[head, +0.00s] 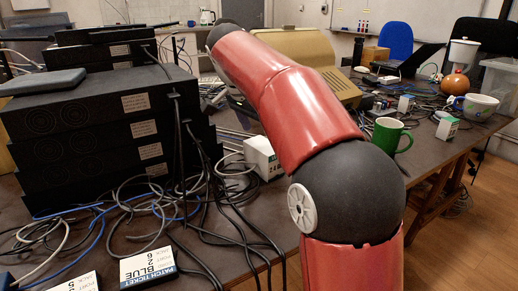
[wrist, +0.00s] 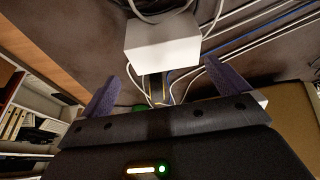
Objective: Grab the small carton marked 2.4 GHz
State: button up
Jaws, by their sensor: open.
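A small white carton (head: 261,157) stands on the table right of the black stacked units, partly behind my red arm; its dark marking is too small to read surely. Two other small white cartons with green stand farther right, one (head: 406,103) behind the green mug and one (head: 447,128) near the table's right edge; I cannot read their marks. In the wrist view a plain white carton (wrist: 163,50) lies just ahead of my gripper (wrist: 168,64). The gripper's purple fingers are apart, with nothing held. In the head view the gripper is hidden.
Black stacked units (head: 100,130) fill the left. Loose cables (head: 150,205) spread over the table in front of the carton. A "BLUE" patch ticket (head: 148,267) lies at the front.

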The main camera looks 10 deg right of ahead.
aim_at(264, 145)
jog(key=x, duration=0.5)
jog(key=b+x, duration=0.1)
jog(key=x, duration=0.1)
jog(key=shift+w+a+f, duration=0.25)
jog(key=shift+w+f, duration=0.05)
jog(key=shift+f, duration=0.15)
jog(key=shift+r, duration=0.1)
jog(key=c, duration=0.8)
